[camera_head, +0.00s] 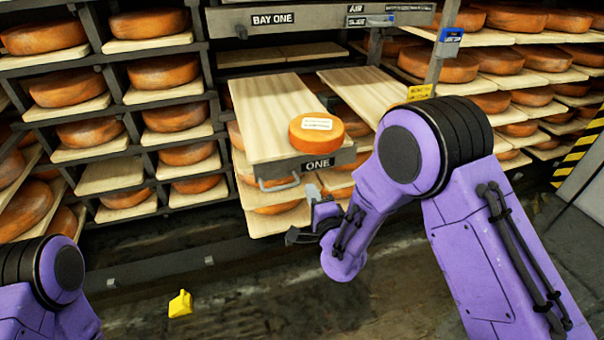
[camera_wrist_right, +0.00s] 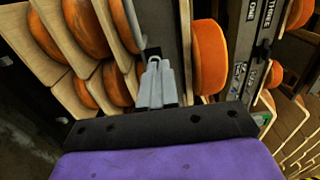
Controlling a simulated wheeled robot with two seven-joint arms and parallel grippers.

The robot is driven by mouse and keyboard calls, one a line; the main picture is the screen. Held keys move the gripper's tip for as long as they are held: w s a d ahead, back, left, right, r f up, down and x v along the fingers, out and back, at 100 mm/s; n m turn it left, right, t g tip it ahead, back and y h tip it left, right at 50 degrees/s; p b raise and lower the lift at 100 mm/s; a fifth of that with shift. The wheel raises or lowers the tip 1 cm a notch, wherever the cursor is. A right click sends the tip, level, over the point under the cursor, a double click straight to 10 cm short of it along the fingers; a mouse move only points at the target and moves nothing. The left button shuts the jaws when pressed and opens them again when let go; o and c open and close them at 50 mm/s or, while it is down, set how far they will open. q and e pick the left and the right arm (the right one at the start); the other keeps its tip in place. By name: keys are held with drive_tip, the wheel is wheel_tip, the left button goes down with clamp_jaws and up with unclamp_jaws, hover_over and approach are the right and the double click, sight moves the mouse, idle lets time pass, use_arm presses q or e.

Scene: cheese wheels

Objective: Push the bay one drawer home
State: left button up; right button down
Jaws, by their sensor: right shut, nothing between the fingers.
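The bay one drawer (camera_head: 265,115) is a pale wooden board with a grey front marked ONE, standing out from the rack below the BAY ONE sign. A grey bar handle (camera_head: 279,185) is on the left of its front. An orange cheese wheel (camera_head: 316,132) with a white label sits on the board near the front. My right gripper (camera_head: 311,192) is shut and empty, just below and in front of the drawer front, right of the handle. In the right wrist view its fingers (camera_wrist_right: 156,82) point at the dark drawer front (camera_wrist_right: 171,30); contact cannot be told. My left gripper is out of view.
Racks of cheese wheels on boards (camera_head: 175,118) stand left and right. A small yellow object (camera_head: 180,303) lies on the dark floor, which is otherwise mostly clear.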

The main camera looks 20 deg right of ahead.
sight(298, 164)
drive_tip(key=w, duration=0.9)
drive_tip(key=shift+w+a, duration=0.15)
drive_tip(key=shift+w, duration=0.2)
drive_tip(key=shift+w, duration=0.1)
